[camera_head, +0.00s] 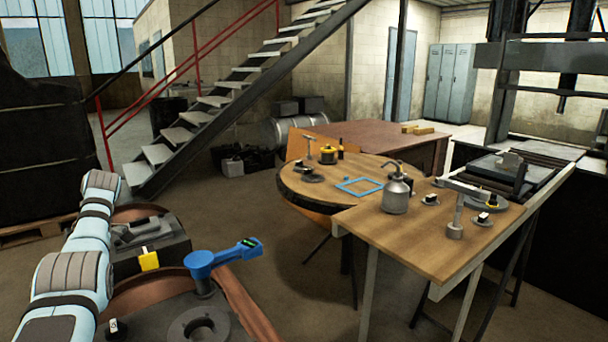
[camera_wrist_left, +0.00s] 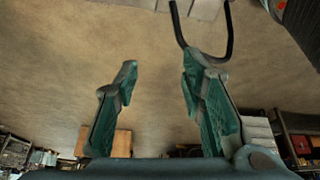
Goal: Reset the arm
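My left arm (camera_head: 85,245) comes in from the left of the head view and is bent, with no gripper visible there. My left gripper (camera_wrist_left: 158,72) shows in the left wrist view. Its two green-lined fingers stand well apart, with nothing between them. Behind them is a plain brown surface, and the fingers touch nothing that I can see. My right arm and right gripper are not in view.
A blue lever-like tool (camera_head: 222,258) stands near my left arm, beside a dark box with a yellow tag (camera_head: 149,260). A wooden worktable (camera_head: 430,245) at right holds a metal oil can (camera_head: 397,192) and small parts. A staircase (camera_head: 230,90) rises behind. Open floor (camera_head: 240,200) lies between.

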